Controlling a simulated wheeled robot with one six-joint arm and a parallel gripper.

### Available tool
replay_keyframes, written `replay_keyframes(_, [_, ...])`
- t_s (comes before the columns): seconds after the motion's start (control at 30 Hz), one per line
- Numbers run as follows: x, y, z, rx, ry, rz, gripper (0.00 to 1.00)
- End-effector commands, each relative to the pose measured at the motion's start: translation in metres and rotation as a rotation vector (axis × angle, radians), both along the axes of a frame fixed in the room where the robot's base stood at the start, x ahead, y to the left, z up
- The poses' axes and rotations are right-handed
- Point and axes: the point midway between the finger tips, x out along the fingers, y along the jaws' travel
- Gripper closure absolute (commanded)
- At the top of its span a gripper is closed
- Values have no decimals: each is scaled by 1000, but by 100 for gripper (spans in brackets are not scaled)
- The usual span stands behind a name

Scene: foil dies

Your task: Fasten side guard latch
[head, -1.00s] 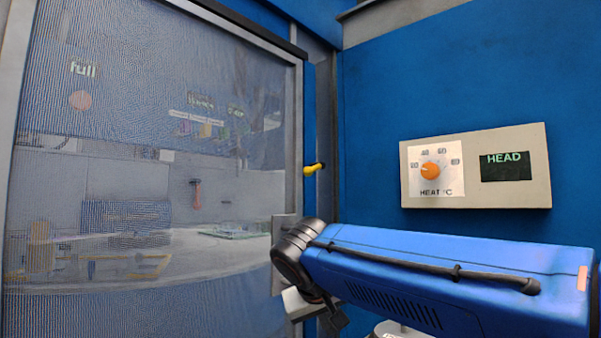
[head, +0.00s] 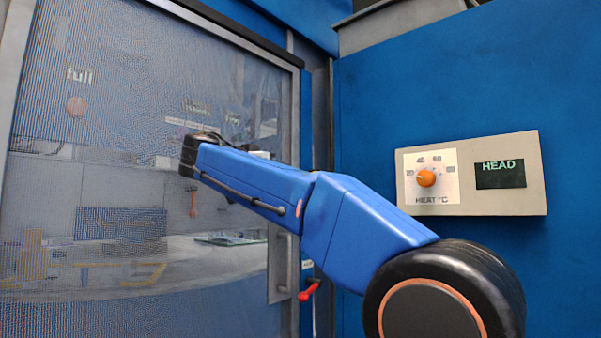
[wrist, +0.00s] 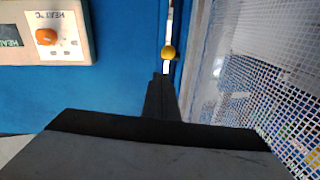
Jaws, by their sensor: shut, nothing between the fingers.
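The mesh guard door (head: 120,240) fills the left of the head view, with a grey handle (head: 281,262) at its right edge. A red lever (head: 309,290) sits low on the post beside the door. A yellow knob (wrist: 168,51) shows in the wrist view, in the strip between blue panel and mesh; it is hidden in the head view, where my arm crosses that area. I cannot tell which one is the side guard latch. My gripper (wrist: 162,77) is shut and empty, its tip just short of the yellow knob in the picture; contact cannot be judged.
A beige control box (head: 475,175) with an orange heat dial (head: 426,178) and a dark HEAD display is on the blue wall (head: 420,80) at the right. It also shows upside down in the wrist view (wrist: 80,55). The wall around it is bare.

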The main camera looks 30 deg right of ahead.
Motion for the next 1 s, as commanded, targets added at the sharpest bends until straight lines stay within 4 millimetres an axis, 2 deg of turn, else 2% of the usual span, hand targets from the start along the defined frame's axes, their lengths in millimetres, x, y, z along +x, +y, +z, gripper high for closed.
replay_keyframes(0.1, [4,8,18,-17,-74,-19,100])
replay_keyframes(0.2, [5,11,25,-25,-105,-26,100])
replay_keyframes(0.63, [5,11,28,-28,-117,-30,100])
replay_keyframes(0.83, [11,-3,29,-27,-115,-31,100])
replay_keyframes(1.0, [20,-26,32,-28,-116,-33,100])
